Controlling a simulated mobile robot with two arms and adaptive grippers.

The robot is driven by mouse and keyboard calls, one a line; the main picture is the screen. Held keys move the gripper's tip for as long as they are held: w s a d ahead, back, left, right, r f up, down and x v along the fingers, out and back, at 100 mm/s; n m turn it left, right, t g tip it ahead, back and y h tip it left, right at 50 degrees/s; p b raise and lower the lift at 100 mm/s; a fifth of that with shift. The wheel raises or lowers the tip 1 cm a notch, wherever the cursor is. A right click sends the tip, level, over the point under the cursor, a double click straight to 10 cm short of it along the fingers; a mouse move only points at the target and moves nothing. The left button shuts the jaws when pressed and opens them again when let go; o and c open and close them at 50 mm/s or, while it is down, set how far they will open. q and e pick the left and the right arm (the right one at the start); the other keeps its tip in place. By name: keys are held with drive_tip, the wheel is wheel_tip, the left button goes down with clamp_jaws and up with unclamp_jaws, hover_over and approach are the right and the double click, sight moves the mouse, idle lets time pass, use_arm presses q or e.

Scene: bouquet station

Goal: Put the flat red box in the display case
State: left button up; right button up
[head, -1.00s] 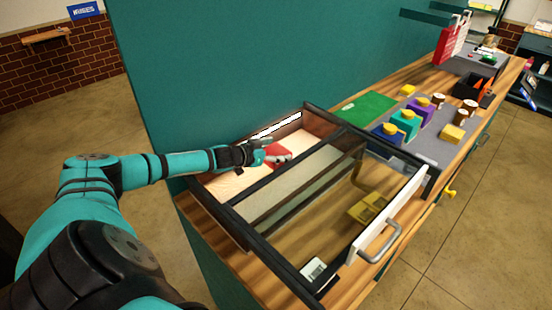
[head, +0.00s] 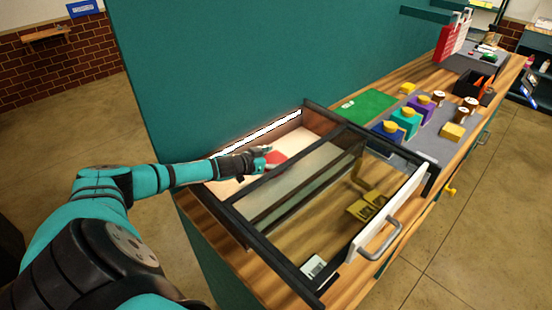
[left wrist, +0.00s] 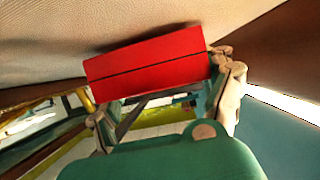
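The flat red box (head: 277,158) lies on the pale floor at the back of the glass-topped display case (head: 240,211). In the left wrist view the red box (left wrist: 150,65) is just beyond my fingers, against the cream surface, with a dark line along its side. My left gripper (head: 266,159) reaches into the open back of the case, its fingers spread apart beside the box. In the left wrist view the fingers (left wrist: 168,112) are wide apart. The right finger overlaps the box's right end; I cannot tell whether they touch. My right gripper is not in view.
The case has a dark frame, a lit strip (head: 258,132) at the back and a white front with a handle (head: 380,240). Yellow items (head: 365,207) show through the glass. A green mat (head: 367,105) and several colored boxes stand to the right.

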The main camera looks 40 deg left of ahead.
use_arm(q)
drive_tip(key=o, duration=0.4)
drive_tip(key=shift+r, duration=0.3)
drive_tip(key=v, duration=0.5)
drive_tip(key=shift+r, duration=0.15)
drive_tip(key=shift+v, duration=1.35)
drive_tip(key=shift+w+r, duration=0.15)
